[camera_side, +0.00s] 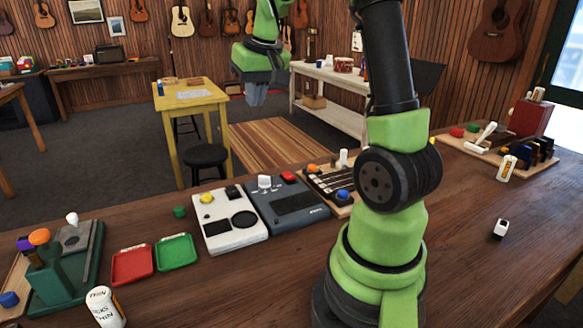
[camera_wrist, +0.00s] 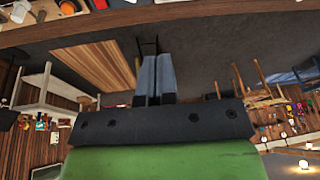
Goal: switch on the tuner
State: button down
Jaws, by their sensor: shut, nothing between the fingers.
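A dark grey-blue box (camera_side: 286,206) stands on the wooden counter, with a white switch (camera_side: 264,182), a red button (camera_side: 288,176) and a dark panel on top. Beside it on the left is a white box (camera_side: 229,220) with a yellow button (camera_side: 207,198), a small black part and a round black disc. I cannot tell from their labels which of the two is the tuner. My gripper (camera_side: 256,98) hangs high, behind and above the boxes, touching nothing. Its fingers (camera_wrist: 155,72) are together and empty in the wrist view, where neither box shows clearly.
Red (camera_side: 133,264) and green (camera_side: 175,252) trays lie left of the white box. A stringed board (camera_side: 325,183) with knobs adjoins the dark box on the right. A green stand (camera_side: 66,270) and white bottle (camera_side: 104,307) are at front left.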

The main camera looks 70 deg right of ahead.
jog(key=m+g, duration=0.1)
jog(key=g, duration=0.1)
send_over(292, 177)
notch_tip(292, 177, down, 9)
jog(key=shift+s+r, duration=0.1)
jog(key=f, duration=1.2)
jog(key=shift+w+d+f, duration=0.25)
jog(key=shift+w+f, duration=0.05)
jog(key=shift+w, duration=0.05)
jog(key=shift+s+a+f, duration=0.1)
jog(key=shift+f, duration=0.45)
jog(key=shift+s+a+f, duration=0.3)
jog(key=shift+f, duration=0.3)
jog(key=shift+w+d+r, duration=0.1)
